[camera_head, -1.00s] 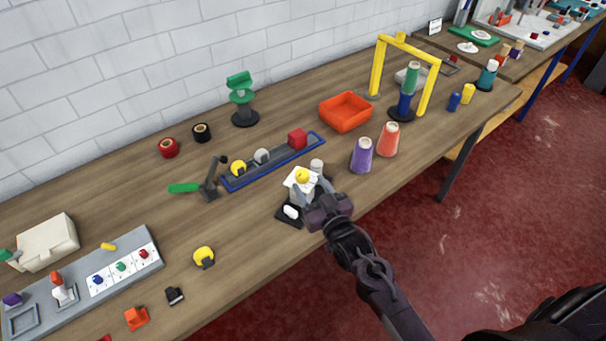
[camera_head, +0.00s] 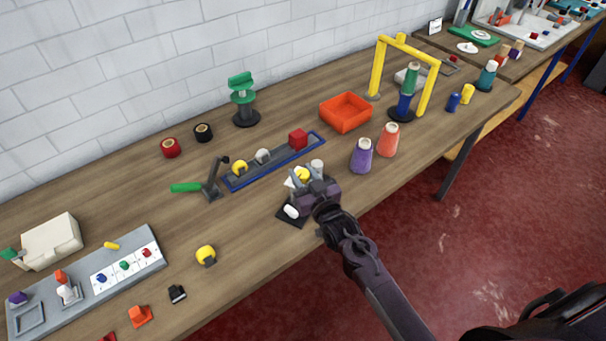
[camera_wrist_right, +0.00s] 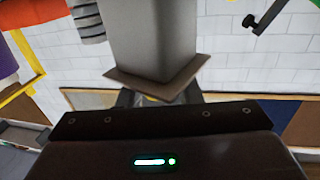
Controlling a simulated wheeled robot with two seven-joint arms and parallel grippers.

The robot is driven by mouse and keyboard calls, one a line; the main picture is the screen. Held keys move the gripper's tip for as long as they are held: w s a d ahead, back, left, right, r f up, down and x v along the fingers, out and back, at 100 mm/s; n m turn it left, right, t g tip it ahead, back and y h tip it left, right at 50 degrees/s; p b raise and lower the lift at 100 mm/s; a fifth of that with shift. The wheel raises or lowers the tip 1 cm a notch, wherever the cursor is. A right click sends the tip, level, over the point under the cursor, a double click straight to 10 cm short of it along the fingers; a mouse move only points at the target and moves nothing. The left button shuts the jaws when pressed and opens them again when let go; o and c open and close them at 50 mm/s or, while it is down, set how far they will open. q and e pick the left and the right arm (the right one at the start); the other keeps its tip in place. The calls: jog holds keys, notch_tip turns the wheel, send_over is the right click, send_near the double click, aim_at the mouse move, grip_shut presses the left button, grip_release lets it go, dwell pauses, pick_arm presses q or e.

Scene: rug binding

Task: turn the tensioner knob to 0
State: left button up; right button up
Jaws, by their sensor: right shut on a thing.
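The tensioner stands near the front edge of the bench, on a dark base with a white part (camera_head: 291,211). Its yellow knob (camera_head: 302,173) sits over a white square dial plate (camera_head: 289,183), now mostly covered by my right gripper (camera_head: 305,177). The gripper's fingers are shut on the knob, one to each side. In the right wrist view the tensioner's grey post (camera_wrist_right: 150,35) and the square plate (camera_wrist_right: 158,83) fill the middle, with the fingers partly hidden behind the plate. The dial marks and the knob's pointer cannot be read. My left gripper is out of view.
Close to the right stand a purple cone (camera_head: 361,156) and an orange-red cone (camera_head: 388,139). A small pale cylinder (camera_head: 317,166) is just behind the gripper. A blue-edged tray (camera_head: 277,160) lies behind. A yellow-and-black piece (camera_head: 206,255) lies to the left, with bare wood between.

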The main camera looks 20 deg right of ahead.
aim_at(307, 180)
jog(key=shift+d+n+y, duration=0.1)
jog(key=shift+n+y, duration=0.2)
jog(key=shift+n+g+y, duration=0.3)
jog(key=shift+n+y, duration=0.4)
jog(key=shift+y, duration=0.4)
jog(key=o, duration=0.9)
jog(key=shift+o, duration=0.2)
jog(key=b+v, duration=0.2)
jog(key=v, duration=0.4)
jog(key=shift+s+f, duration=0.15)
jog(key=shift+s, duration=0.05)
jog(key=shift+s+d, duration=0.2)
jog(key=shift+s, duration=0.45)
